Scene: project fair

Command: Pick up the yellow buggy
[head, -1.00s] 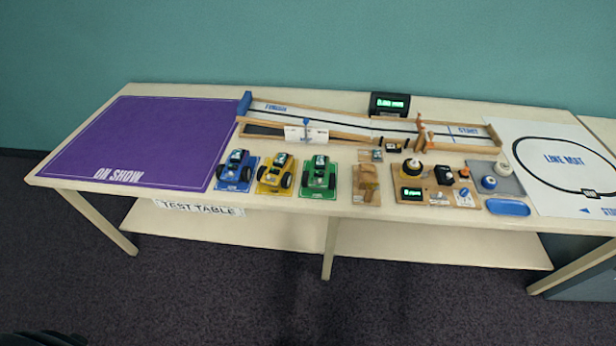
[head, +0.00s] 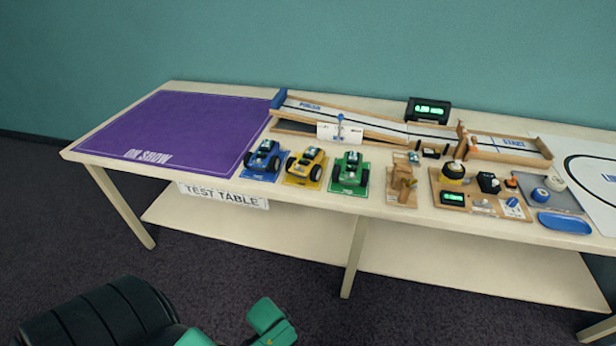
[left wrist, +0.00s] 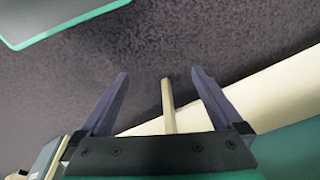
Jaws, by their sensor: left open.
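The yellow buggy (head: 305,165) stands on a yellow base plate near the table's front edge, between the blue buggy (head: 263,158) and the green buggy (head: 350,172). My left arm shows at the bottom of the head view, below and in front of the table; its fingers are not clear there. In the left wrist view my left gripper (left wrist: 160,74) is open, with nothing between its fingers. The carpet and a pale table leg show beyond them. No buggy is in the wrist view. My right gripper is not in view.
The purple "ON SHOW" mat (head: 175,125) on the table (head: 90,152) is bare. A wooden ramp track (head: 400,128) runs behind the buggies. A wooden piece (head: 402,185), a board of devices (head: 480,192) and a blue tray (head: 565,222) stand to the right. A lower shelf (head: 240,230) sits underneath.

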